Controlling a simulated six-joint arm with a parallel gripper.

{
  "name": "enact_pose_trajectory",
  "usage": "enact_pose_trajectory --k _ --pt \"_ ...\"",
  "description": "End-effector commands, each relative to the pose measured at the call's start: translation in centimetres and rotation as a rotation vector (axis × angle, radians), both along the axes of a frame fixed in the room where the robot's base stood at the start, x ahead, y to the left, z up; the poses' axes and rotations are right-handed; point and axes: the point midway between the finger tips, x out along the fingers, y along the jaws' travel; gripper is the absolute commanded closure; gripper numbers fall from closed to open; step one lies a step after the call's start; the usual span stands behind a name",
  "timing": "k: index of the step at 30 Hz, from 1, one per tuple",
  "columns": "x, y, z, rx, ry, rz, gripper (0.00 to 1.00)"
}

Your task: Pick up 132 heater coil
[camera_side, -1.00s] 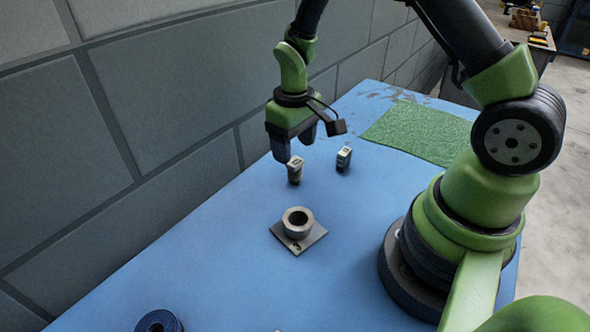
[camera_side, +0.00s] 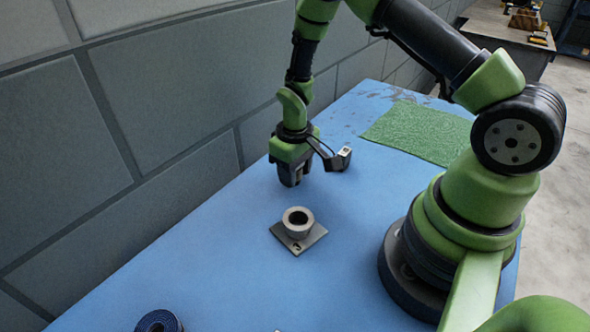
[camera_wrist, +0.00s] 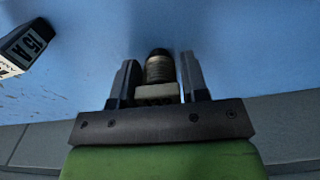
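In the wrist view a small part (camera_wrist: 158,72) with a dark rounded end, a ribbed metallic body and a pale block end stands between my fingers. No number on it can be read, so I cannot tell if it is the 132 heater coil. My gripper (camera_wrist: 157,78) is open, with a finger on each side of it and narrow gaps beside its body. In the side view my gripper (camera_side: 291,184) is low over the table and hides this part.
A grey metal ring on a square plate (camera_side: 314,238) stands nearer the camera. A dark blue coiled item (camera_side: 158,322) lies at the table's front edge. A green mat (camera_side: 420,133) covers the back right. A block wall (camera_side: 150,95) runs along the left.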

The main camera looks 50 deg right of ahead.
Motion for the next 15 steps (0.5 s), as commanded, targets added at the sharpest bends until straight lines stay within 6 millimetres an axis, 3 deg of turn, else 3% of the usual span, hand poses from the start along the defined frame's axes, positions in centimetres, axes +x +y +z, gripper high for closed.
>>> enact_pose_trajectory --k 1,4,15 --pt "0.0 0.0 0.01 0.0 0.0 0.0 0.71" --pt "-0.01 0.0 0.02 0.0 0.0 0.0 0.91" --pt "0.05 0.0 0.62 0.0 -0.002 0.0 0.91"
